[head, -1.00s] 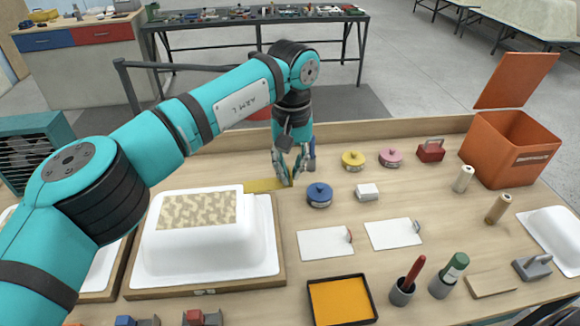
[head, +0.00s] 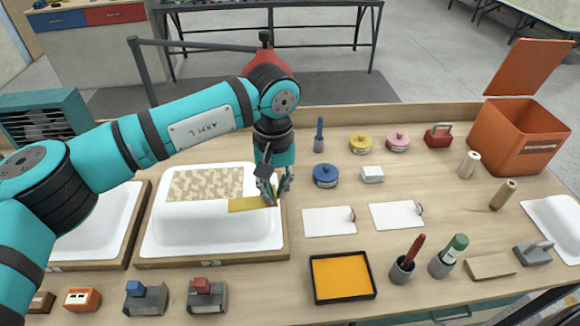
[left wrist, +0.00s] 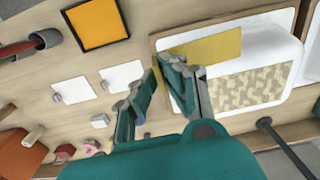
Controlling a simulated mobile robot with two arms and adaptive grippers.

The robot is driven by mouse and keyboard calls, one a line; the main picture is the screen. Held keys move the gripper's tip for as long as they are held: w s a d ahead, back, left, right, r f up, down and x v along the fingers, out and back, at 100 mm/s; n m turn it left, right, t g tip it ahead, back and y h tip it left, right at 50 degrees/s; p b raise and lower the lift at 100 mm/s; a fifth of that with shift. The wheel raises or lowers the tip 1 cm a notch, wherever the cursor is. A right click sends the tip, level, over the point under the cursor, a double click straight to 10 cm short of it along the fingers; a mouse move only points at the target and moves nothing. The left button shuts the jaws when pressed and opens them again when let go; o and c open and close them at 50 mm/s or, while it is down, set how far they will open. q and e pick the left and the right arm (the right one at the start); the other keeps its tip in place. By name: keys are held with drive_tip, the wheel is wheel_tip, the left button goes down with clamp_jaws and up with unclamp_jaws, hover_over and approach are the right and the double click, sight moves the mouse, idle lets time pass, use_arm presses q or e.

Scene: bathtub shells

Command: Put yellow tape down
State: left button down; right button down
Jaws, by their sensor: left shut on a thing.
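My left gripper (head: 270,196) is shut on one end of the flat yellow tape strip (head: 246,205), which sticks out to the left. The strip is over the right part of the white tub shell (head: 175,228), just below a tan patterned patch (head: 205,184). In the left wrist view, my left gripper (left wrist: 162,82) has the yellow tape (left wrist: 212,48) at its fingertips, across the shell's edge area beside the patch (left wrist: 250,82). I cannot tell whether the tape touches the shell. My right gripper is not in view.
Right of the shell lie two white cards (head: 329,221) and a blue round container (head: 325,176). A black tray with an orange pad (head: 341,276) is in front. An orange bin (head: 517,135) stands at the back right. Another white shell (head: 95,225) is at left.

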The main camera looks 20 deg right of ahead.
use_arm(q)
drive_tip(key=s+a+f, duration=0.5)
drive_tip(key=a+f, duration=0.1)
drive_tip(key=a, duration=0.3)
drive_tip(key=s+a+f+n, duration=0.1)
drive_tip(key=s+a+f, duration=0.4)
drive_tip(key=a, duration=0.5)
drive_tip(key=s+a+f, duration=0.5)
drive_tip(key=a+f, duration=0.3)
drive_tip(key=a, duration=0.1)
drive_tip(key=shift+s+a+f+n, duration=0.15)
drive_tip(key=shift+a+f+n, duration=0.15)
